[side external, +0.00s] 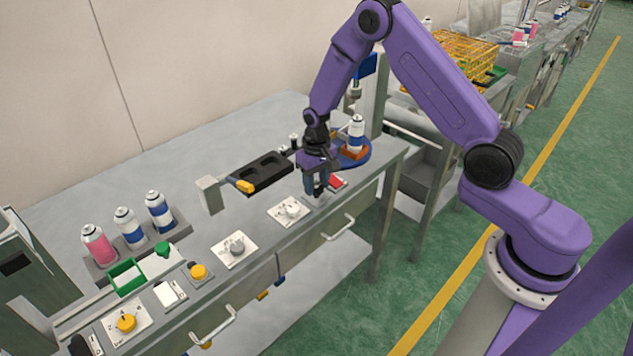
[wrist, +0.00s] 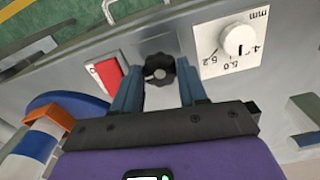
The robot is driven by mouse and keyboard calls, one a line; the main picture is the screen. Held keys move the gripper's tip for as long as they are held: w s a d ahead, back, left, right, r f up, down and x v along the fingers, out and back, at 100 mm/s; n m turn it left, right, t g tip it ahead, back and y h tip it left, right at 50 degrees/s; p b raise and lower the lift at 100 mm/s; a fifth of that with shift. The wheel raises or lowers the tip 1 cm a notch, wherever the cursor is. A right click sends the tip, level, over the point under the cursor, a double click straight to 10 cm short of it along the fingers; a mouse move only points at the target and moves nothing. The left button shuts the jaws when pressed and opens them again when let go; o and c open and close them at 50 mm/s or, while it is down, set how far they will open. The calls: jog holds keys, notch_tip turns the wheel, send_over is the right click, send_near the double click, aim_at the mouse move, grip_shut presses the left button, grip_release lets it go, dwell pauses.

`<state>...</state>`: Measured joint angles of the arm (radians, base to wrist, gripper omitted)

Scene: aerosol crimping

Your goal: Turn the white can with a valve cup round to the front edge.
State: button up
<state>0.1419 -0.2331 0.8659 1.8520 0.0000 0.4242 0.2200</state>
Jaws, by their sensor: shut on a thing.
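The white can with a blue band (side external: 356,133) stands upright in an orange holder (side external: 354,153) on a round blue turntable (side external: 364,160), at the bench's far right end. Its top is too small to make out. Part of the can also shows at the lower left of the wrist view (wrist: 34,146), beside the orange holder (wrist: 51,119) and the turntable rim (wrist: 82,101). My gripper (side external: 315,192) points down at the bench's front strip, left of the turntable. In the wrist view its blue fingers (wrist: 157,76) are shut on a black knob (wrist: 159,66), one on each side.
A red switch (wrist: 108,76) lies close beside one finger. A white dial plate marked in mm (wrist: 229,43) is on the other side. A black tray with round recesses (side external: 262,172) lies behind my gripper. Several cans stand in a rack (side external: 106,255) at the left.

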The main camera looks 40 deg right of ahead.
aim_at(316, 187)
jog(key=shift+m, duration=0.4)
jog(key=o, duration=1.1)
jog(key=shift+c, duration=0.2)
notch_tip(316, 187, up, 18)
jog(key=shift+f, duration=0.2)
jog(key=shift+a, duration=0.1)
jog(key=s+a+r+n, duration=0.1)
jog(key=s+a+n, duration=0.15)
jog(key=s, duration=0.55)
jog(key=s+a+r+n, duration=0.2)
jog(key=s+n, duration=0.2)
jog(key=s, duration=0.4)
jog(key=s+a+r+n, duration=0.1)
jog(key=s+a+n, duration=0.1)
jog(key=s+n, duration=0.35)
jog(key=s+d+n, duration=0.2)
jog(key=s+d, duration=0.1)
jog(key=s, duration=0.9)
jog(key=shift+s+n, duration=0.35)
jog(key=shift+n, duration=0.05)
